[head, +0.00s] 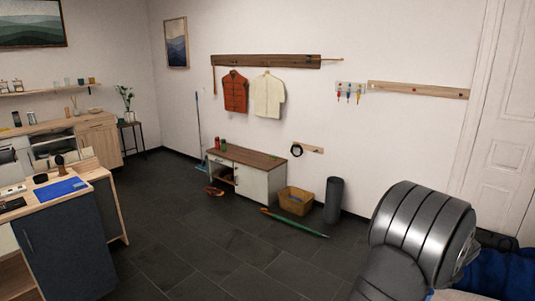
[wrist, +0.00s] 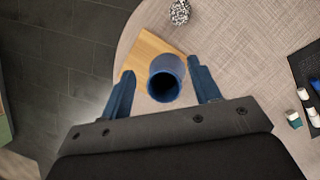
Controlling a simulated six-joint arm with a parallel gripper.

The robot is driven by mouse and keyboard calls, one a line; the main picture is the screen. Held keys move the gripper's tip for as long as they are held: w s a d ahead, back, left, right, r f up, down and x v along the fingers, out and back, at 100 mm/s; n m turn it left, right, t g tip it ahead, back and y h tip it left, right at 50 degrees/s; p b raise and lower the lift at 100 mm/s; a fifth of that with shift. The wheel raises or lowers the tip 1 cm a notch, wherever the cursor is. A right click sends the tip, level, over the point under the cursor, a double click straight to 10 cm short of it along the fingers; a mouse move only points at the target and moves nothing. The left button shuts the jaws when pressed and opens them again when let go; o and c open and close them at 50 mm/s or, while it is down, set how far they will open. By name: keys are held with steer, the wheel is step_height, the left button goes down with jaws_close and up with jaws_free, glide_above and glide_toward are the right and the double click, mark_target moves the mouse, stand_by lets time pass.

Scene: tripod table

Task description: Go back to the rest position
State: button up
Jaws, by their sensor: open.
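In the wrist view, my gripper (wrist: 161,68) has two blue fingers spread apart. A blue cup (wrist: 165,77) with a dark opening shows between the fingers, with gaps on both sides. The cup appears upright on a square wooden board (wrist: 144,51), which lies near the edge of a round table (wrist: 232,36). In the head view, my grey arm fills the lower right, and the fingers and cup cannot be made out there.
On the table are a patterned ball-like object (wrist: 180,12) and a dark tray (wrist: 304,68) with small white containers beside or on it at the right. Dark floor lies left of the table. In the head view, a bench (head: 248,156), basket (head: 297,201) and bin (head: 334,199) stand along the wall.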

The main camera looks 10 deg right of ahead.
steer(key=s+f+v, duration=0.1)
steer(key=v, duration=0.7)
steer(key=a+x, duration=0.1)
steer(key=x, duration=1)
step_height(320, 180, up, 10)
steer(key=s+d+n+g+y, duration=0.1)
steer(key=s+d+n+y, duration=0.2)
steer(key=s+n, duration=0.5)
steer(key=s+d+n+g+y, duration=0.2)
steer(key=s+d+n, duration=0.25)
steer(key=n, duration=0.45)
steer(key=d+x, duration=0.1)
steer(key=x, duration=0.5)
steer(key=shift+s+f, duration=0.45)
steer(key=shift+s, duration=0.15)
